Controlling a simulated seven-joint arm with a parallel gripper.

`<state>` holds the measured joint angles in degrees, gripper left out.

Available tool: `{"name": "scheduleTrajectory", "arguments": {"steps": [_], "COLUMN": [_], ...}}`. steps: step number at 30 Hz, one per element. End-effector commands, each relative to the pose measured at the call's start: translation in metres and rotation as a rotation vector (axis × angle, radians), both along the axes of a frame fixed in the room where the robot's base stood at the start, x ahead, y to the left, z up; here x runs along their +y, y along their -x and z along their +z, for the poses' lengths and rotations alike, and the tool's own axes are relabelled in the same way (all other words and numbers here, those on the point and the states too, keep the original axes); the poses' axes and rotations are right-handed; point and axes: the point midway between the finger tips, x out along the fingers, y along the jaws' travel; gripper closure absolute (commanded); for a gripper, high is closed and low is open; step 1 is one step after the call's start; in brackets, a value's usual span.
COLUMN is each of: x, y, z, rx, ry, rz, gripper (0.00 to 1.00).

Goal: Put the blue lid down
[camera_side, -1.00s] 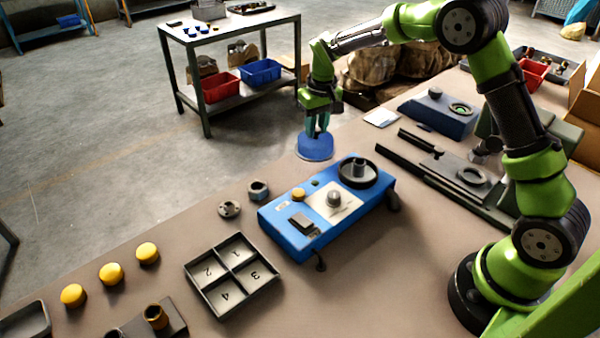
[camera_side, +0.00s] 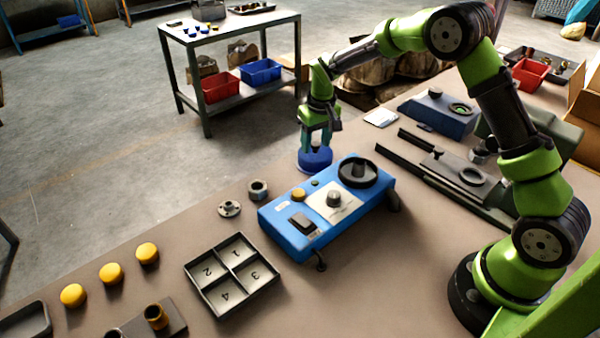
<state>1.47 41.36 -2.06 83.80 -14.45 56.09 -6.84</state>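The blue lid (camera_side: 316,161) is at the table's far edge, just behind the blue machine (camera_side: 285,232). My gripper (camera_side: 317,147) points straight down over the lid, and its fingertips meet the lid's top. It appears shut on the lid's upper part, though the grip is small in view and partly hidden by the fingers. The lid looks level and at or very close to the table top; I cannot tell whether it touches.
The blue machine with a black round fitting (camera_side: 358,171) stands close in front of the lid. A numbered tray (camera_side: 232,275), two metal rings and several yellow caps lie to the left. A dark rail fixture (camera_side: 440,180) stands to the right.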

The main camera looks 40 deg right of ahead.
Motion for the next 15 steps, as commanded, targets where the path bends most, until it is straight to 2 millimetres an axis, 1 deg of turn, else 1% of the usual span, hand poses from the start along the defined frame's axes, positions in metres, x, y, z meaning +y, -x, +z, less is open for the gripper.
{"name": "scheduleTrajectory", "arguments": {"steps": [5, 8, 11, 15], "x": [0.0, 0.0, 0.0, 0.001], "y": [0.0, 0.0, 0.0, 0.004], "z": [0.001, 0.005, 0.017, 0.046], "rx": [0.0, -0.002, -0.004, -0.007], "ry": [0.0, 0.0, 0.0, 0.0], "rz": [0.0, 0.0, 0.0, 0.0], "gripper": [0.46, 0.46, 0.46, 0.46]}}
